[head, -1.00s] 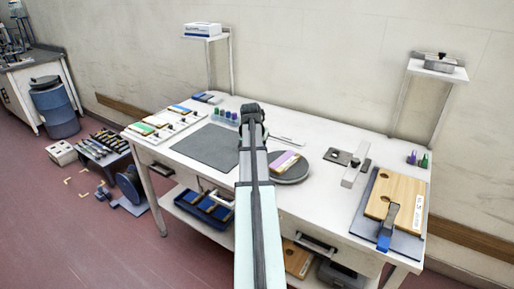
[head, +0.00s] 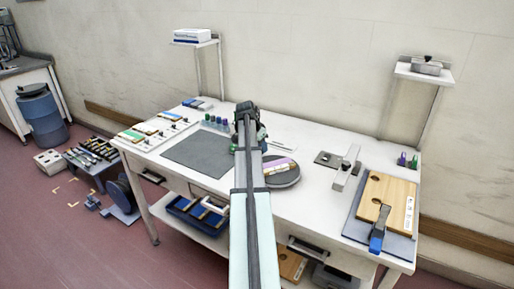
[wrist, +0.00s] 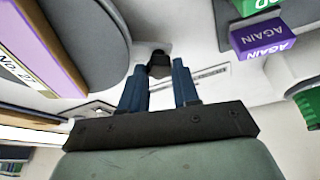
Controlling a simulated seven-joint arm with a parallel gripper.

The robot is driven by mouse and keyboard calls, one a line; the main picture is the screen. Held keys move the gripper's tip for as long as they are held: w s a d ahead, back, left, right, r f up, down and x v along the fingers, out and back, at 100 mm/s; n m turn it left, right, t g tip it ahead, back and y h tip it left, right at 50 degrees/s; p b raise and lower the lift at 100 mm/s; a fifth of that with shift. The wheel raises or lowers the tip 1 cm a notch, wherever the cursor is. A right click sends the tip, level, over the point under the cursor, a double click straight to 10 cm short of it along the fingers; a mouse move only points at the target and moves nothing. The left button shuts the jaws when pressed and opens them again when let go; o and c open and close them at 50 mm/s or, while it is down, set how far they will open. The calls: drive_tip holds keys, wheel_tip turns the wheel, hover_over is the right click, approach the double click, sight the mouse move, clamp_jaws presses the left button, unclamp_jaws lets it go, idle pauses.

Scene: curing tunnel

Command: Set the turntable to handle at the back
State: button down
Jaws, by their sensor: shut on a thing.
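The turntable (head: 284,182) is a dark grey round disc on the white bench, just right of my forearm. A purple and yellow block (head: 279,165) lies on it. In the wrist view the turntable's edge (wrist: 112,48) curves at the upper left, with the labelled block (wrist: 40,45) on top. My gripper (wrist: 159,70) has its two blue fingers shut on a small dark knob (wrist: 159,62), which appears to be the turntable's handle. How the knob joins the disc is not clear. In the head view my gripper (head: 247,112) is beyond the turntable, its fingers hidden by my arm.
Purple stamps (wrist: 262,35) marked AGAIN and green ones stand near the fingers at the right of the wrist view. A dark mat (head: 198,154) lies left of my arm.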

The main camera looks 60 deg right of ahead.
drive_tip(key=shift+s+d+m+g+y, duration=0.15)
drive_tip(key=shift+s+d+m+g, duration=0.1)
drive_tip(key=shift+s+d+m, duration=0.4)
drive_tip(key=shift+s+d+m+g+y, duration=0.15)
drive_tip(key=shift+s+d+m+g, duration=0.2)
drive_tip(key=shift+d+m, duration=0.45)
drive_tip(key=shift+s+d+m+y, duration=0.15)
drive_tip(key=shift+s+d+m, duration=0.2)
drive_tip(key=shift+s+m, duration=0.25)
drive_tip(key=shift+s+d+m+y, duration=0.15)
drive_tip(key=shift+s+d+m, duration=0.15)
drive_tip(key=shift+s+m, duration=0.3)
drive_tip(key=shift+s+d+m+g+y, duration=0.25)
drive_tip(key=shift+s+d+m+g, duration=0.1)
drive_tip(key=shift+s+m, duration=0.4)
drive_tip(key=shift+s+d+m+g+y, duration=0.25)
drive_tip(key=shift+s+d+m, duration=0.05)
drive_tip(key=shift+s+m, duration=0.35)
drive_tip(key=shift+s+d+m+y, duration=0.15)
drive_tip(key=shift+s+m+y, duration=0.05)
drive_tip(key=shift+s+m, duration=0.5)
drive_tip(key=shift+s+d+m+y, duration=0.1)
drive_tip(key=shift+s+m+y, duration=0.1)
drive_tip(key=shift+s+m, duration=0.5)
drive_tip(key=c, duration=0.8)
unclamp_jaws()
